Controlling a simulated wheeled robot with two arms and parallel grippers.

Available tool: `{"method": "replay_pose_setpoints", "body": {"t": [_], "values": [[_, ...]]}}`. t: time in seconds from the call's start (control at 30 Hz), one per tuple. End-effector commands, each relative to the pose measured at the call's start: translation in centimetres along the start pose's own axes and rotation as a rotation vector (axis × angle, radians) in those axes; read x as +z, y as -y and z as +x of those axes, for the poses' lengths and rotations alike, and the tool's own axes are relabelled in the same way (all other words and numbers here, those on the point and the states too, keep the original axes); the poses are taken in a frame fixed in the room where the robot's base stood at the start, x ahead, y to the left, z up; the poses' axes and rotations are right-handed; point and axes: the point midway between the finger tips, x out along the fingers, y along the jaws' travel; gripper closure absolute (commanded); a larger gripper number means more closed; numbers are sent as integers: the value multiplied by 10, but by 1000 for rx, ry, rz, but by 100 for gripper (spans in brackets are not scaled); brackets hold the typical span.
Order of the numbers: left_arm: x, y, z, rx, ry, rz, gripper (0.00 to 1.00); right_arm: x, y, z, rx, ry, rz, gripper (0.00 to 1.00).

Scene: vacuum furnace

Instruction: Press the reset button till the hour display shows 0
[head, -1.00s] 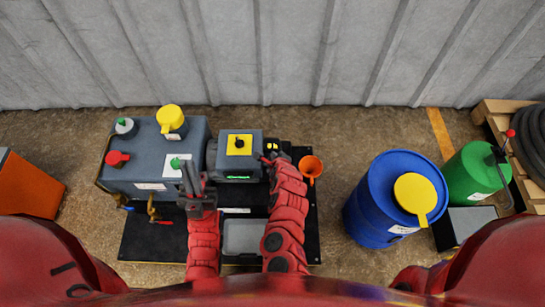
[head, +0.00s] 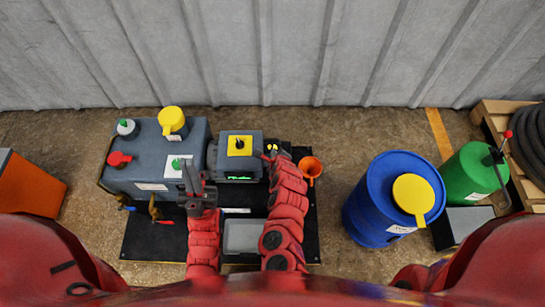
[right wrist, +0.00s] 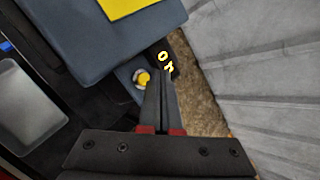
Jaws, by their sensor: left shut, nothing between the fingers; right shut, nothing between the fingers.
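The reset button (right wrist: 143,77) appears to be the round yellow knob in a pale ring in the right wrist view, partly covered by my right gripper (right wrist: 161,84). The fingertips are right beside or over it; I cannot tell if they touch it. The small black hour display (right wrist: 166,61) has yellow characters, one like a 0; the rest is unclear. It shows small in the head view (head: 272,148). My right gripper (head: 269,157) is shut and empty there. My left gripper (head: 187,168) is shut and empty, in front of the grey machine (head: 140,177).
A yellow-topped grey block (head: 240,146) stands left of the display. An orange funnel (head: 311,166) is close on the right. A grey tray (head: 242,236) lies in front. A blue barrel (head: 370,215) and green drum (head: 462,174) stand farther right. A corrugated wall (head: 290,50) is behind.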

Motion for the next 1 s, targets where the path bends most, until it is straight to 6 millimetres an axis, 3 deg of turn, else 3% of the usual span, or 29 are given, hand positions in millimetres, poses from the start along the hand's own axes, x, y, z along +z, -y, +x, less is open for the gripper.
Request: {"method": "replay_pose_setpoints", "body": {"t": [0.4, 1.0], "values": [[-6, 2, 34, 0, 0, 0, 100, 22, 21, -30, 2, 0, 0, 100], [-6, 2, 33, 0, 0, 0, 100, 22, 22, -30, -1, 0, -3, 100]]}}
